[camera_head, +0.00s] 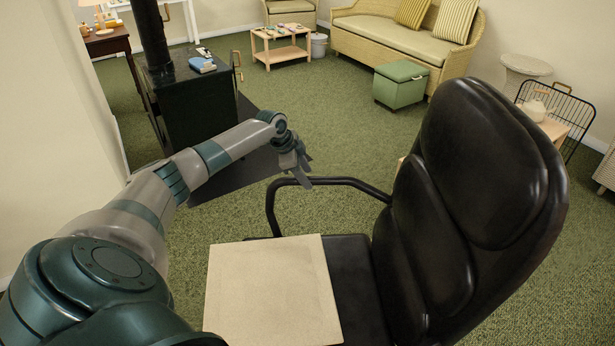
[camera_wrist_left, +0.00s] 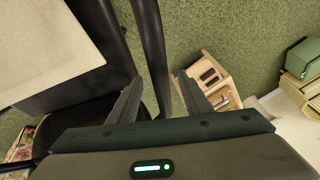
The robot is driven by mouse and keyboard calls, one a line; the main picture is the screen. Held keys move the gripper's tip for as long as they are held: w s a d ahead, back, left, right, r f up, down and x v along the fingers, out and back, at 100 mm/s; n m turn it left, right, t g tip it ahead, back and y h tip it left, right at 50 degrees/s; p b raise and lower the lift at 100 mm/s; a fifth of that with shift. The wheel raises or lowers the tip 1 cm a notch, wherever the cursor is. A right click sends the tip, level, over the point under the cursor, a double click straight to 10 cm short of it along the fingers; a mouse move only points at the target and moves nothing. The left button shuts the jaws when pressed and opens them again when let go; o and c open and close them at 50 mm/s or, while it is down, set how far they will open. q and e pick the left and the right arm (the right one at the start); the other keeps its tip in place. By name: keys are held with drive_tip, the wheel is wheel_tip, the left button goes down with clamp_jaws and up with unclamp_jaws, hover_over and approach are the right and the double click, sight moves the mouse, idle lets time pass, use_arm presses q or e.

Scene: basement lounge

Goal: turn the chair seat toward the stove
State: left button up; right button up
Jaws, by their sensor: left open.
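The black padded chair (camera_head: 480,170) fills the right of the head view. Its backrest is at the right and its seat (camera_head: 352,275) opens to the left. A thin black armrest (camera_head: 345,181) runs along its far side. The black stove (camera_head: 195,105) with its pipe stands at the upper left. My left gripper (camera_head: 303,180) is open at the front part of the armrest. In the left wrist view the armrest (camera_wrist_left: 149,40) passes between the two open fingers (camera_wrist_left: 163,95); I cannot tell whether they touch it. My right gripper is not in view.
A flat beige panel (camera_head: 268,290) lies on the seat and also shows in the left wrist view (camera_wrist_left: 45,45). A dark floor plate (camera_head: 245,168) lies before the stove. A green ottoman (camera_head: 401,84), low table (camera_head: 282,48) and sofa (camera_head: 400,35) stand behind. Green carpet between is clear.

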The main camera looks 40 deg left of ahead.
use_arm(q)
drive_tip(key=shift+x, duration=0.9)
clamp_jaws()
drive_tip(key=shift+w+d, duration=0.15)
